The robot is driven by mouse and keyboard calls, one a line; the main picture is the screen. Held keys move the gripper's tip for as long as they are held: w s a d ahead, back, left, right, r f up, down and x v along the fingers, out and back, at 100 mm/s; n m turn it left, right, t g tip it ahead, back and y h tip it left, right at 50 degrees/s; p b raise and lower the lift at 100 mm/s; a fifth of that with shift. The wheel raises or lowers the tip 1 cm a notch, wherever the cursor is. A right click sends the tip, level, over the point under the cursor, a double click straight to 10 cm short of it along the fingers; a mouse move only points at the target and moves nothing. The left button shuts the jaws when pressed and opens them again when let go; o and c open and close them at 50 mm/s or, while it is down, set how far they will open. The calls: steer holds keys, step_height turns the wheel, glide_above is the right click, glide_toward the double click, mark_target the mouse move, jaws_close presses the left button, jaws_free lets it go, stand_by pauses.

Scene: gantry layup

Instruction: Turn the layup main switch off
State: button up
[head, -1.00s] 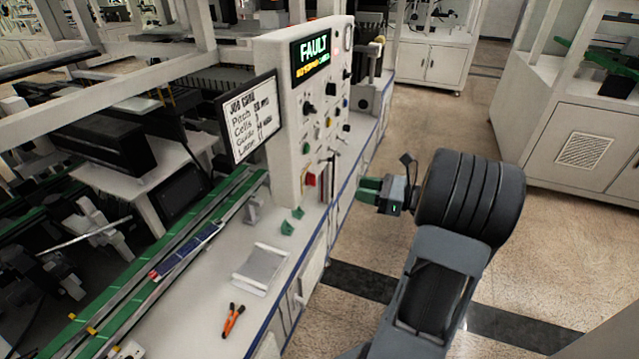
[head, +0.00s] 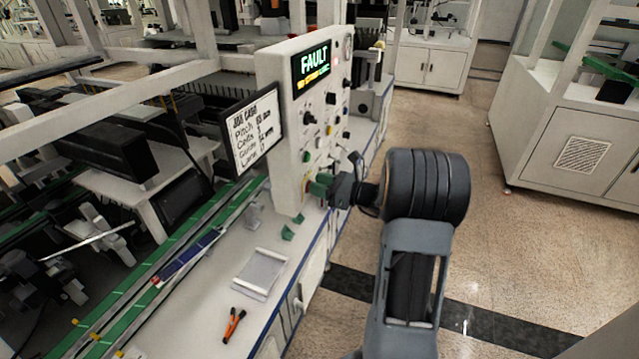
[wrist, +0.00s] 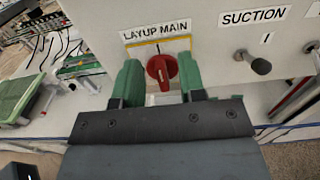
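The layup main switch (wrist: 161,70) is a red rotary knob under the "LAYUP MAIN" label in the wrist view, on a yellowish plate on the white panel. Its light pointer mark points down and slightly left. My gripper (wrist: 160,84) is open, with one green finger on each side of the knob. I cannot tell whether the fingers touch it. In the head view my gripper (head: 318,186) is at the lower part of the control panel (head: 290,140) and hides most of the switch.
A suction lever (wrist: 254,63) sits right of the switch. The panel display (head: 311,61) reads "FAULT". A job card screen (head: 253,128) stands left of the panel. Orange-handled pliers (head: 233,324) and a grey tray (head: 260,272) lie on the bench. The floor to the right is clear.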

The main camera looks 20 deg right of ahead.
steer(key=shift+w, duration=0.1)
jaws_close()
stand_by(0.4)
steer(key=shift+f+b, duration=0.1)
steer(key=shift+b, duration=0.2)
steer(key=n+b, duration=0.5)
steer(key=b, duration=0.4)
steer(key=s+a+f+n+b, duration=0.1)
steer(key=n+b, duration=0.5)
steer(key=b, duration=0.3)
steer(key=f+n+b, duration=0.1)
steer(key=n+b, duration=0.5)
steer(key=b, duration=0.3)
steer(key=shift+s+a, duration=0.15)
steer(key=shift+a, duration=0.1)
steer(key=shift+r+n, duration=0.1)
steer(key=shift+n, duration=0.2)
steer(key=shift+r+b, duration=0.1)
steer(key=shift+b, duration=0.4)
